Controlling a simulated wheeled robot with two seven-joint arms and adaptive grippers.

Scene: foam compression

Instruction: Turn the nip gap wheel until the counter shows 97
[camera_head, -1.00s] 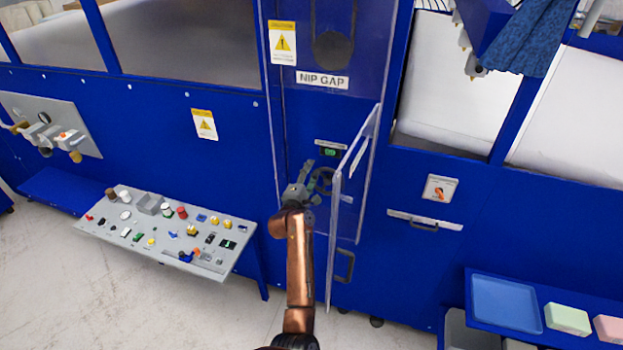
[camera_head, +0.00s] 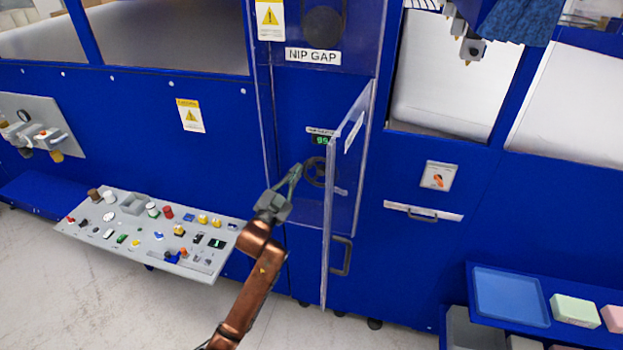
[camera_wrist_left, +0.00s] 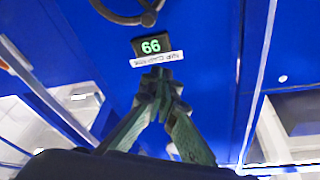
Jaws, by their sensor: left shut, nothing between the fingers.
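The nip gap wheel (camera_head: 316,172), dark and spoked, is on the blue panel behind the open clear door (camera_head: 345,190). Part of it shows at the top of the left wrist view (camera_wrist_left: 128,10). The counter (camera_head: 321,140) above it has green digits. The wrist view shows the counter (camera_wrist_left: 151,46) upside down as 66, so it reads 99. My left gripper (camera_head: 297,170) is shut and empty. Its fingertips (camera_wrist_left: 159,75) are just left of the wheel in the head view and look apart from it. My right gripper is not in view.
The clear door stands open to the right of the wheel, its edge toward me. A grey control panel (camera_head: 75,228) with several buttons is at left. A drawer handle (camera_head: 422,215) and a blue tray (camera_head: 508,297) are at right.

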